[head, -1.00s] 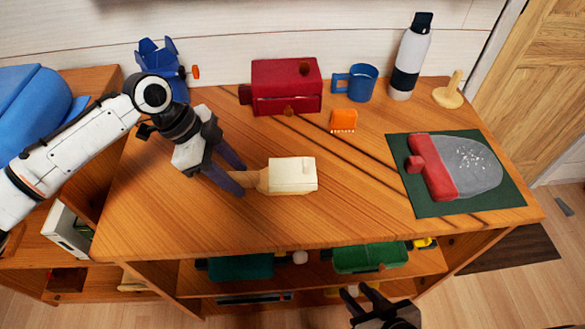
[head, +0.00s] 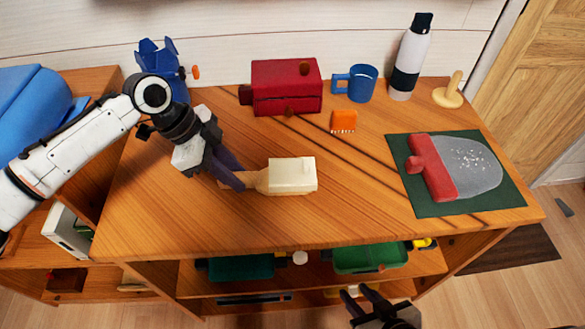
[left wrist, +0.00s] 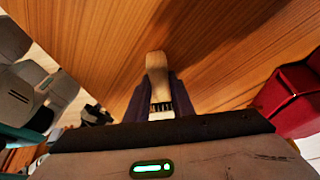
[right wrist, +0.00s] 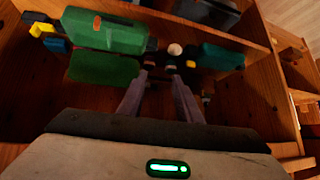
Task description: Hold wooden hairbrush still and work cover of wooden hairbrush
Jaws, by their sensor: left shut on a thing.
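The wooden hairbrush (head: 252,181) lies on the table top, its handle pointing left. My left gripper (head: 238,184) is shut on the handle, left of the cover. In the left wrist view, the pale wooden brush (left wrist: 156,70) stands out between my left fingers, with a dark striped patch near the gripper body. My right gripper (head: 360,293) is open and empty, low in front of the table, away from the brush.
Behind the brush stand a red box (head: 286,88), a blue mug (head: 355,83), an orange item (head: 344,121) and a bottle (head: 409,60). A green mat (head: 480,207) with a red-and-grey item lies right. Green boxes (right wrist: 104,33) sit on the shelf below. The table's front middle is clear.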

